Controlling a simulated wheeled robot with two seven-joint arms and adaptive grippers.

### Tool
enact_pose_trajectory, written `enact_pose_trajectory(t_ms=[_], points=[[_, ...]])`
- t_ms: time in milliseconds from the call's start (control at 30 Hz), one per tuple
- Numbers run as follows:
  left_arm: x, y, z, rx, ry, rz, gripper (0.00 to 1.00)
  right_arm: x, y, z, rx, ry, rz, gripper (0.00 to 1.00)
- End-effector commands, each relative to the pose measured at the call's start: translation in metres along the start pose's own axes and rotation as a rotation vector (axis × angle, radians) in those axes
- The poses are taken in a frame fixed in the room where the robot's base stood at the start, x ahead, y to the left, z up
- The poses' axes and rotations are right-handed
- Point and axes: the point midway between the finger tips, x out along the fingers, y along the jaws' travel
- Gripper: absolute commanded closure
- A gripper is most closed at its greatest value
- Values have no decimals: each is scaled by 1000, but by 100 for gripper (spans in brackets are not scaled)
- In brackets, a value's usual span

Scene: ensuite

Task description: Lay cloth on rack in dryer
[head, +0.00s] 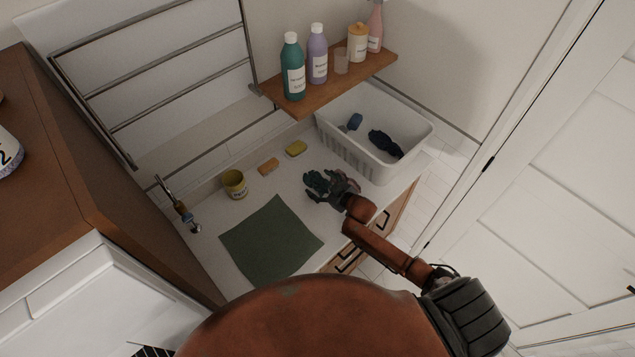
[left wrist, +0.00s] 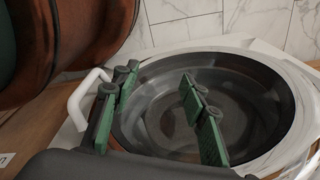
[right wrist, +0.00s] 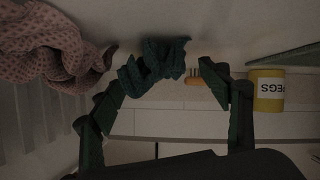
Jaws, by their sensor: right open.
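A crumpled dark green cloth (right wrist: 155,62) lies at the fingertips of my right gripper (right wrist: 160,85) in the right wrist view. That gripper is open, with its fingers spread around the cloth. In the head view my right gripper (head: 328,186) is low over the white counter, beside the basket. My left gripper (left wrist: 160,95) is open and empty at the round, dark drum opening (left wrist: 265,90) of a white appliance, seen in the left wrist view. A flat green sheet (head: 270,240) lies on the counter. No rack is clearly visible inside the drum.
A white basket (head: 345,148) with dark items stands right of my right gripper. A shelf (head: 330,83) with bottles overhangs the counter's back. A wall rail (head: 165,58) is at upper left.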

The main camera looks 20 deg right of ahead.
Motion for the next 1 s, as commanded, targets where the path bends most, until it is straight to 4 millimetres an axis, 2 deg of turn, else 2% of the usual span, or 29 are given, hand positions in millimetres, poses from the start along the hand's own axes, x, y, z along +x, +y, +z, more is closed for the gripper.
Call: enact_pose_trajectory(t_ms=[100,333,1000], points=[[-1,0,0,0,0,0,60,8,-1,0,0,0,-1,30],[0,0,0,0,0,0,60,8,-1,0,0,0,-1,30],[0,0,0,0,0,0,60,8,0,0,-1,1,0,76]])
